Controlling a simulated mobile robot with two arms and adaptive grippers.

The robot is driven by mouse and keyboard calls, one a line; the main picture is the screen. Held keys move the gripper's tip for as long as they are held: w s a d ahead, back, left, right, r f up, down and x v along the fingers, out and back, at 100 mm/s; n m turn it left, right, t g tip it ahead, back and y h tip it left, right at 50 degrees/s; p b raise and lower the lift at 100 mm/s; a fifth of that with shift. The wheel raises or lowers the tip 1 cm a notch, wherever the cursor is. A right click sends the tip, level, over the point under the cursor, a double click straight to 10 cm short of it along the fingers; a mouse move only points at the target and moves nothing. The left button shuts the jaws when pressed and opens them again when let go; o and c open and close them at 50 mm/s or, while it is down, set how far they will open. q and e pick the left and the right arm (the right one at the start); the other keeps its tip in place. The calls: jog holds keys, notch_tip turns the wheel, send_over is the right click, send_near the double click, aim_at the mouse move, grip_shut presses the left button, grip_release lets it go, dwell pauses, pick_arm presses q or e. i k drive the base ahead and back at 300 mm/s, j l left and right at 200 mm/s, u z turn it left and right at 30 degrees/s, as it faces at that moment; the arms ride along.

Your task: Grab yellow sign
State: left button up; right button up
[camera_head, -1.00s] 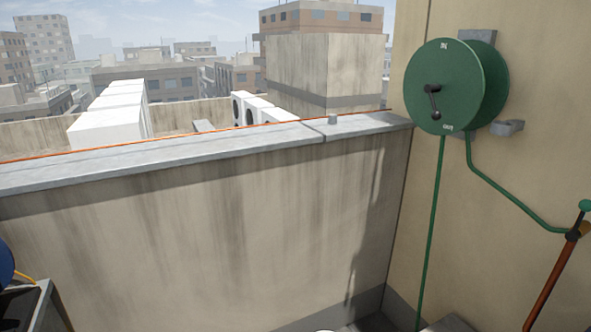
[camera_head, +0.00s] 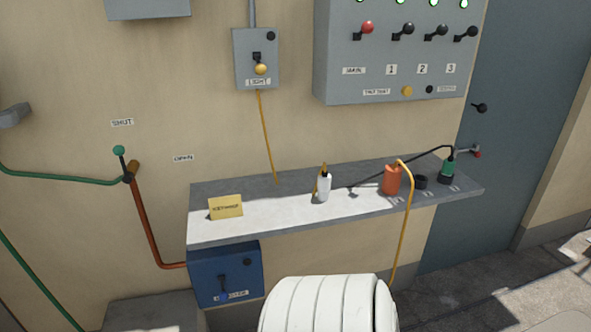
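A small yellow sign (camera_head: 225,207) with dark lettering, too small to read surely, stands near the left end of a grey wall shelf (camera_head: 290,213). It leans back slightly and nothing touches it. Neither of my grippers shows in the head view.
A white bottle (camera_head: 323,187), an orange item with a yellow cord (camera_head: 391,180) and a green-topped item (camera_head: 447,170) stand farther right on the shelf. A blue box (camera_head: 226,275) is below it. A switch panel (camera_head: 400,55) hangs above. A white ribbed cylinder (camera_head: 325,305) stands in front.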

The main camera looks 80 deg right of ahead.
aim_at(227, 207)
jog(key=z, duration=2)
